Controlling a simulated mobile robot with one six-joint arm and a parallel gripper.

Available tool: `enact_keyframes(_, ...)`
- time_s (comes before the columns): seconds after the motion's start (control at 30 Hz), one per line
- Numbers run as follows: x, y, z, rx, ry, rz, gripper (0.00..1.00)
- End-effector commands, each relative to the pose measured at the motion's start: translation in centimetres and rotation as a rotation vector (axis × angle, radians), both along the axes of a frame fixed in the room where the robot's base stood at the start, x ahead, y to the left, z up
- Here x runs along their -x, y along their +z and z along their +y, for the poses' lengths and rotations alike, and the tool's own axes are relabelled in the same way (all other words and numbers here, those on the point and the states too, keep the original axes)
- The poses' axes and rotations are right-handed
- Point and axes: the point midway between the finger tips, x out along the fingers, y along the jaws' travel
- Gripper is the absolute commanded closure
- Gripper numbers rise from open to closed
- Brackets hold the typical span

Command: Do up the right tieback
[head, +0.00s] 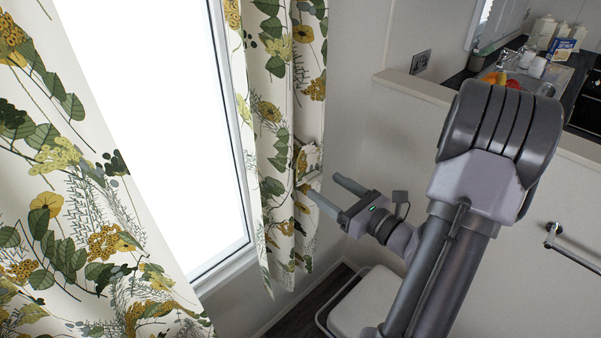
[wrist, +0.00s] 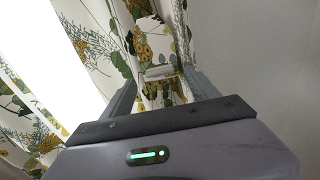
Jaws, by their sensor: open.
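The right curtain (head: 275,120) hangs beside the window in white cloth with yellow and green flowers. A short band of the same floral cloth, which looks like the right tieback (head: 308,160), sits at the curtain's right edge near the wall. In the wrist view the tieback (wrist: 153,38) appears ahead, between the lines of the fingers, with a pale bar (wrist: 159,72) at its lower end. My gripper (head: 325,184) is open and empty, just below and to the right of the band. It also shows in the wrist view (wrist: 158,88). I cannot tell whether a fingertip touches the curtain.
The left curtain (head: 70,200) hangs on the other side of the bright window (head: 170,110). A pale wall (head: 385,130) stands close on the right, with a counter and sink (head: 545,88) behind it. A pale seat-like item (head: 365,305) is below my gripper.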

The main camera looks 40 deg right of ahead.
Motion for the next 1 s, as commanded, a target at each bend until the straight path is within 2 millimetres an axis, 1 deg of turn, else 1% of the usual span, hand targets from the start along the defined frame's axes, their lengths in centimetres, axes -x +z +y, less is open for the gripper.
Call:
enact_keyframes(0.03,-1.4,-0.2,0.3,0.003,0.007,0.000,0.31)
enact_keyframes(0.1,-3.2,-0.2,0.4,0.002,0.007,0.000,0.31)
enact_keyframes(0.2,-5.3,-0.1,0.6,0.002,0.006,0.000,0.31)
enact_keyframes(0.3,-6.9,-0.1,0.6,0.002,0.004,0.001,0.31)
enact_keyframes(0.4,-7.9,0.0,0.7,0.000,0.003,0.001,0.31)
enact_keyframes(0.5,-8.4,0.0,0.7,0.001,0.002,0.001,0.31)
enact_keyframes(0.73,-8.4,0.0,0.7,0.000,0.002,0.001,0.31)
enact_keyframes(0.77,-8.4,0.0,0.7,0.000,0.002,0.001,0.35)
enact_keyframes(0.8,-8.4,0.0,0.7,0.001,0.002,0.001,0.43)
enact_keyframes(0.87,-8.4,0.0,0.7,0.000,0.002,0.001,0.54)
enact_keyframes(0.9,-8.4,0.0,0.7,0.000,0.002,0.001,0.62)
enact_keyframes(0.97,-8.4,0.0,0.7,0.000,0.002,0.001,0.74)
enact_keyframes(1.0,-8.4,0.0,0.7,0.000,0.002,0.001,0.82)
